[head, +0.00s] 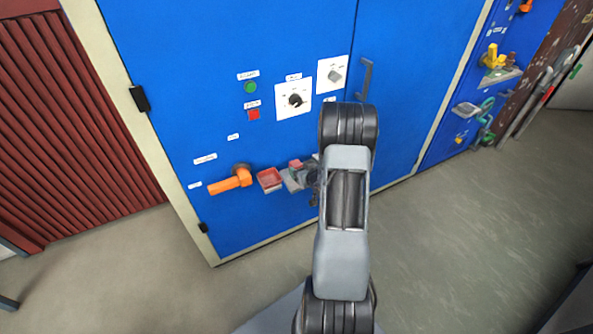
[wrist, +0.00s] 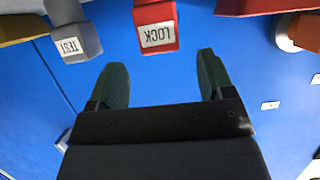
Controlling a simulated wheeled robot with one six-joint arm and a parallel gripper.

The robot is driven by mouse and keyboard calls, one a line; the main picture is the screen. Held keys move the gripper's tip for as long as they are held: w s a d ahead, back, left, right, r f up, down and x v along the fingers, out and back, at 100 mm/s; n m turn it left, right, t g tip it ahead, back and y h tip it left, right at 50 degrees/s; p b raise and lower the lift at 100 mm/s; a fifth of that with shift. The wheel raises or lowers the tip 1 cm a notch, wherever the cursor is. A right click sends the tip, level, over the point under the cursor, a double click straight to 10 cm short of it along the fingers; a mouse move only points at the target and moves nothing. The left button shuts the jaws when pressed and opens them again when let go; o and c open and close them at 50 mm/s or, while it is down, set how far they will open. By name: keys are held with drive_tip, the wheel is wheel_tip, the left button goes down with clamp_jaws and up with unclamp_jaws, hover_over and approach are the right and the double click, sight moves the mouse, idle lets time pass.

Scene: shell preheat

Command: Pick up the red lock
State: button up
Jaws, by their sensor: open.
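The red lock (wrist: 157,25), a red block with a white LOCK label that reads upside down, is at the top middle of the wrist view, cut off by the top edge. My gripper (wrist: 160,62) is open and empty, its two dark fingers spread wide below the lock in that picture. The lock lies in line with the gap between the fingers, not between them. In the head view a small red piece (head: 296,163), which looks like the lock, shows beside my gripper (head: 312,174). My arm hides part of this area.
A grey TEST block (wrist: 74,32) is left of the lock in the wrist view. The floor (head: 450,230) at right is clear.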

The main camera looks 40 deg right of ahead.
sight(298, 166)
drive_tip(key=shift+x, duration=2.9)
drive_tip(key=shift+c, duration=0.4)
drive_tip(key=c, duration=1)
drive_tip(key=shift+o, duration=0.2)
